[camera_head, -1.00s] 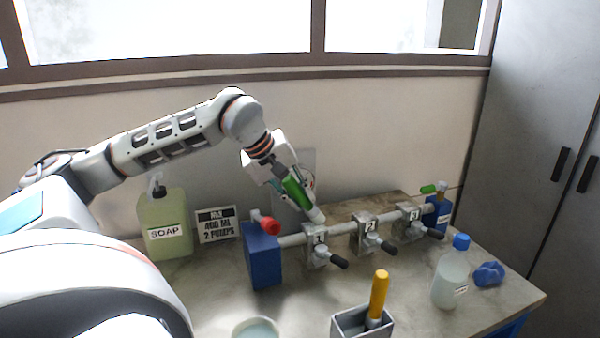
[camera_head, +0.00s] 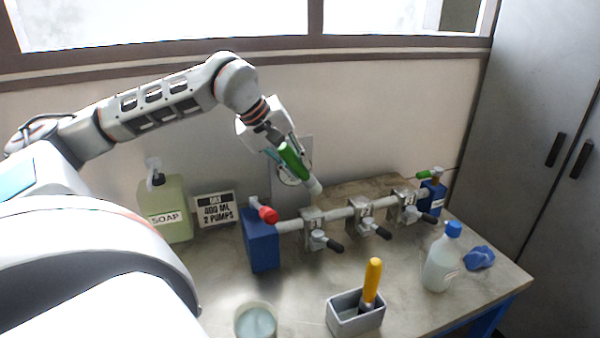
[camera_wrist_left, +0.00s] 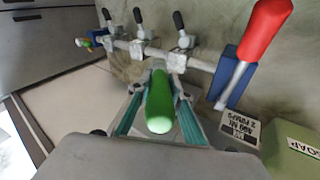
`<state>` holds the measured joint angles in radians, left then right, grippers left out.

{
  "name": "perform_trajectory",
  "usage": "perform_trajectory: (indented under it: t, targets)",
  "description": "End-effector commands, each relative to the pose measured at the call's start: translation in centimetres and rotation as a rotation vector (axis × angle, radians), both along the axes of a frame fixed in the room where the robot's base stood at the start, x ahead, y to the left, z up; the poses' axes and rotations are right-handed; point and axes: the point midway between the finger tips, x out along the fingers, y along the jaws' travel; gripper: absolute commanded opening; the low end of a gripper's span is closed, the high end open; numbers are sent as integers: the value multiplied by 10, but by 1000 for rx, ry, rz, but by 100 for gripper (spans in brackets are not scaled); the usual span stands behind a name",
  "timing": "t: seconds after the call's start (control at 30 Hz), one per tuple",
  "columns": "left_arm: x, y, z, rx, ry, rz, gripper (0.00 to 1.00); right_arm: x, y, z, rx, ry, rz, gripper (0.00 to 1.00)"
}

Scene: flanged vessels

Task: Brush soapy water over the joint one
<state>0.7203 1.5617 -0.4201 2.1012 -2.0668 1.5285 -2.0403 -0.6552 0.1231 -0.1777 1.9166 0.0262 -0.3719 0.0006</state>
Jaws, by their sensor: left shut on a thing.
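My left gripper (camera_head: 284,152) is shut on a green-handled brush (camera_head: 292,160) with a pale tip, pointing down to the right. The tip is above joint one (camera_head: 313,221), the clamp block marked 1 on the grey pipe, and looks apart from it in the head view. In the left wrist view the green handle (camera_wrist_left: 160,103) lies between the fingers, its pale far end in line with the pipe. A cup of pale liquid (camera_head: 256,322) stands at the front. My right gripper is not in view.
Joints 2 (camera_head: 366,211) and 3 (camera_head: 408,200) are along the pipe. A blue block with a red handle (camera_head: 262,240) is at its left end. A soap jug (camera_head: 166,212), a grey holder with a yellow handle (camera_head: 355,318), a capped bottle (camera_head: 441,262) and a blue cloth-like thing (camera_head: 479,257) stand around.

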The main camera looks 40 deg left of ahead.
Motion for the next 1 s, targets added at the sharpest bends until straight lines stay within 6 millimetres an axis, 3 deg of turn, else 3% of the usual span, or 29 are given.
perform_trajectory:
  t: [0.53,1.0]
  targets:
    - [-1,4,-2,-17,6,-8,0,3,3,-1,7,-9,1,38]
    - [-5,18,-3,-119,30,-81,0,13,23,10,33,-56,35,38]
